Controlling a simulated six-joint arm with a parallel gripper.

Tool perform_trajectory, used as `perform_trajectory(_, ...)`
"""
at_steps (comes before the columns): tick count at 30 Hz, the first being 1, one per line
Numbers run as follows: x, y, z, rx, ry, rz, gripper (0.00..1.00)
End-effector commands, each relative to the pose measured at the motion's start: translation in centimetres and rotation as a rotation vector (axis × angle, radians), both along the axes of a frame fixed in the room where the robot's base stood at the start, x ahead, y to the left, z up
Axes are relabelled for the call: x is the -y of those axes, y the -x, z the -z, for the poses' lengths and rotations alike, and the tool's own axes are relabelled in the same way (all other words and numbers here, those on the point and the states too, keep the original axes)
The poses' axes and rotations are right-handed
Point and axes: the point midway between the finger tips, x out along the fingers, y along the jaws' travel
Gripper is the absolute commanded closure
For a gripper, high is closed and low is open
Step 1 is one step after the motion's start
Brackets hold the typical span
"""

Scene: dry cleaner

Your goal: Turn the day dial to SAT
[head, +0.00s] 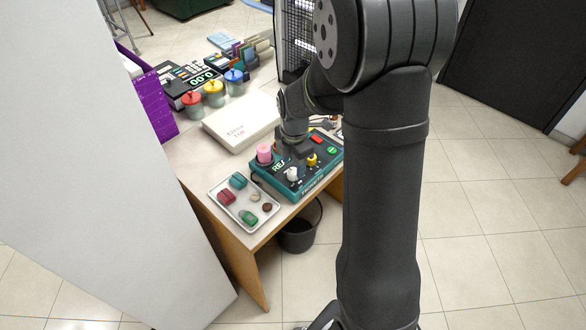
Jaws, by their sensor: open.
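A teal control box (292,193) stands at the front right of the table. On its top are a white knob (292,174), a yellow knob (311,160) and a pink cylinder (264,153). A partly covered display (280,165) starts with "RES". I cannot tell which knob is the day dial, and no SAT mark is readable. My gripper (303,156) is open, pointing down over the box close to the white and yellow knobs. I cannot tell if it touches either. My wrist hides the back of the box.
A white tray (218,208) with small coloured pieces lies left of the box. A white case (240,122) lies behind it. Red, yellow and blue lidded jars (214,99) and a black device (180,80) stand farther back. A dark bin (298,236) is below the table edge.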

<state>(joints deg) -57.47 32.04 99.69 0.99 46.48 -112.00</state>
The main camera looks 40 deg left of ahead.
Motion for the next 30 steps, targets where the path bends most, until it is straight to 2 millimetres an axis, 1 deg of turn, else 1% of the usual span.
perform_trajectory(1, 0.1, 0.1, 1.0, -0.003, 0.004, 0.0, 0.47)
perform_trajectory(6, -0.1, 0.0, 2.6, -0.001, 0.002, 0.0, 0.47)
perform_trajectory(11, -0.1, 0.0, 3.2, 0.0, 0.001, 0.0, 0.47)
perform_trajectory(18, -0.1, 0.0, 3.3, 0.0, 0.0, 0.0, 0.47)
perform_trajectory(25, -0.1, 0.0, 3.2, 0.0, 0.0, 0.0, 0.92)
perform_trajectory(30, -0.1, 0.0, 3.2, 0.0, 0.0, 0.006, 0.92)
